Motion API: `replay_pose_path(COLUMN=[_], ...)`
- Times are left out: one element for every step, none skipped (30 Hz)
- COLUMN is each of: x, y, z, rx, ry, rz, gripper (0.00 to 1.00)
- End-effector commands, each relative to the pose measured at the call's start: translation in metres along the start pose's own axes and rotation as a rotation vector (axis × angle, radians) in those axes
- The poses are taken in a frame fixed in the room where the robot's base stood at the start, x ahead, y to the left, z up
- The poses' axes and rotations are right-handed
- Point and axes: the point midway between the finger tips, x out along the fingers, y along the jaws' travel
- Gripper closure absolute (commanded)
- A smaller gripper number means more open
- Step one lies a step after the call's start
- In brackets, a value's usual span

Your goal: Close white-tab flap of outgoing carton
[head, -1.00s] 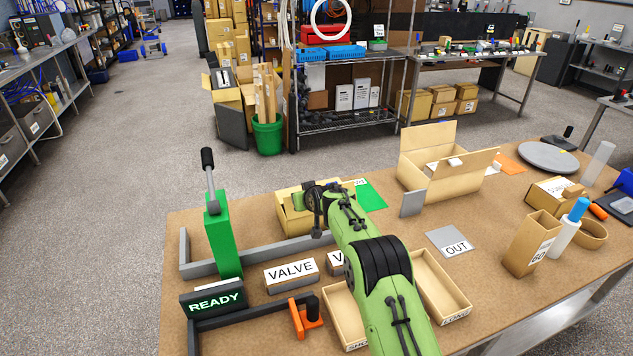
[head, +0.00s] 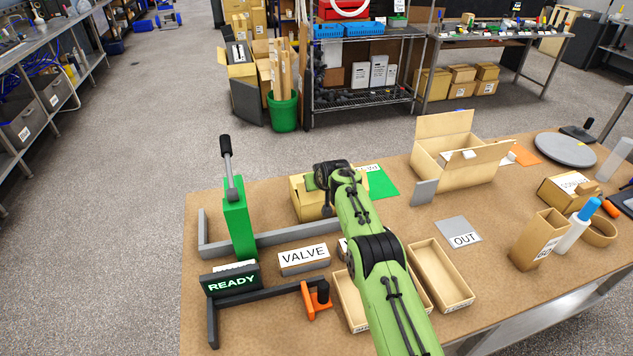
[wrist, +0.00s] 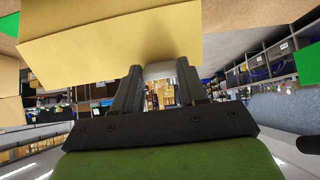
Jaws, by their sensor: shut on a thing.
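An open tan carton (head: 452,172) stands at the back right of the bench with flaps raised; a small white piece (head: 469,154) shows at its front flap. A grey plate (head: 424,192) stands at its left front corner. My gripper is at the smaller tan box (head: 307,205) by the green card, left of the open carton; my arm hides its fingertips in the head view. In the wrist view, my gripper (wrist: 158,82) is shut on a pale piece (wrist: 158,70) close beside a tan cardboard face (wrist: 110,45). I cannot tell whether the pale piece is a flap tab.
A green upright lever fixture (head: 238,228), a READY sign (head: 232,283), a VALVE box (head: 304,259) and open trays (head: 440,275) stand near my arm. A grey OUT plate (head: 457,231) lies right of it.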

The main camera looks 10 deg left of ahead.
Motion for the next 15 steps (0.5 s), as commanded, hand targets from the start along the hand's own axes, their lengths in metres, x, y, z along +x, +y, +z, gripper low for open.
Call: replay_pose_path(x=[-0.0003, -0.0003, -0.0003, -0.0002, -0.0002, -0.0002, -0.0002, -0.0002, -0.0002, -0.0002, -0.0002, -0.0002, -0.0001, -0.0001, -0.0001], y=[-0.0021, -0.0021, -0.0022, -0.0022, -0.0022, -0.0023, -0.0023, -0.0023, -0.0021, -0.002, -0.0018, -0.0016, -0.0015, -0.0014, -0.0012], z=[-0.0012, -0.0012, -0.0012, -0.0012, -0.0012, -0.0012, -0.0012, -0.0012, -0.0011, -0.0011, -0.001, -0.0008, -0.0008, -0.0007, -0.0006], rx=[-0.003, -0.003, -0.003, -0.003, -0.003, -0.003, -0.003, -0.003, -0.002, -0.002, -0.002, -0.002, -0.002, -0.001, -0.001], ry=[0.003, 0.003, 0.004, 0.004, 0.004, 0.004, 0.004, 0.004, 0.004, 0.003, 0.003, 0.003, 0.003, 0.003, 0.002], rz=[-0.004, -0.004, -0.004, -0.004, -0.004, -0.004, -0.004, -0.004, -0.004, -0.004, -0.003, -0.003, -0.003, -0.003, -0.002], gripper=[1.0, 1.0, 1.0, 1.0, 1.0, 1.0, 0.57, 0.52, 0.46, 0.41, 0.37, 0.32, 0.32, 0.32, 0.32])
